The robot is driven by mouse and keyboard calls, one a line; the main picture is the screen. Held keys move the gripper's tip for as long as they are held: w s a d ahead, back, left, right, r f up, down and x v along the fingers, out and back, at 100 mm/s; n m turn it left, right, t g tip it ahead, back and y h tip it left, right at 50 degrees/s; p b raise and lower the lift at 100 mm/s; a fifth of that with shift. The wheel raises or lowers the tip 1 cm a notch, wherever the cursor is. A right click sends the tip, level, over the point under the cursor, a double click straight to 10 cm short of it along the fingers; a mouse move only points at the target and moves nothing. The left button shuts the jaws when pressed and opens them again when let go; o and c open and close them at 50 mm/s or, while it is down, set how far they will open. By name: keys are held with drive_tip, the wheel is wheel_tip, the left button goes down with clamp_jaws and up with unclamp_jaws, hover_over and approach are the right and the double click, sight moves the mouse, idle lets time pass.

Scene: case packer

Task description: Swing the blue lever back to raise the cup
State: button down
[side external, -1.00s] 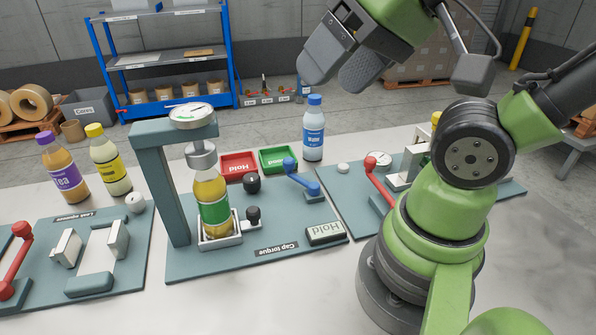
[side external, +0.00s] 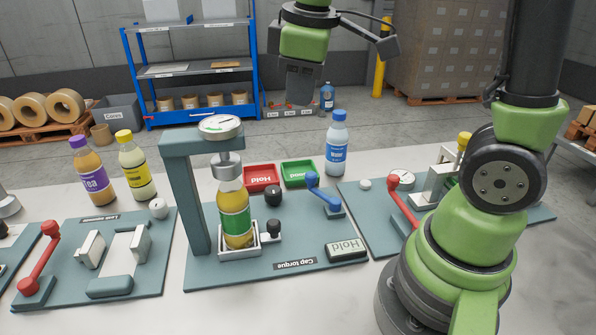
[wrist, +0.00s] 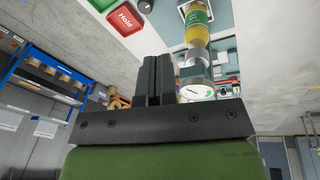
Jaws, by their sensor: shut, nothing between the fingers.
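The blue lever (side external: 323,194) stands on the teal cap torque plate (side external: 330,222), its knob end tilted up and to the left. The grey metal cup (side external: 228,168) hangs from the teal post under a round dial (side external: 221,125). It sits down over the top of a yellow bottle with a green label (side external: 236,222), which stands in a square holder. My gripper (side external: 299,98) is high behind the plate, shut and empty, apart from the lever. In the wrist view its fingers (wrist: 152,78) are together; the lever cannot be made out there.
A red tray (side external: 262,177) and a green tray (side external: 298,172) lie behind the plate. A blue-capped water bottle (side external: 337,150) stands near the lever. A red lever (side external: 402,205) is to the right.

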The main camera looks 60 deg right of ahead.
drive_tip(key=w+d+f+n+g+h, duration=0.2)
drive_tip(key=w+d+f+n+g, duration=0.2)
drive_tip(key=w+f+n, duration=0.3)
wheel_tip(320, 180, down, 5)
drive_tip(key=shift+w+d+r+n+h, duration=0.15)
drive_tip(key=shift+w+d+n+h, duration=0.1)
drive_tip(key=shift+d+n+h, duration=0.25)
drive_tip(key=shift+d, duration=0.1)
drive_tip(key=x, duration=1)
drive_tip(key=shift+d+m, duration=0.15)
drive_tip(key=shift+m, duration=0.15)
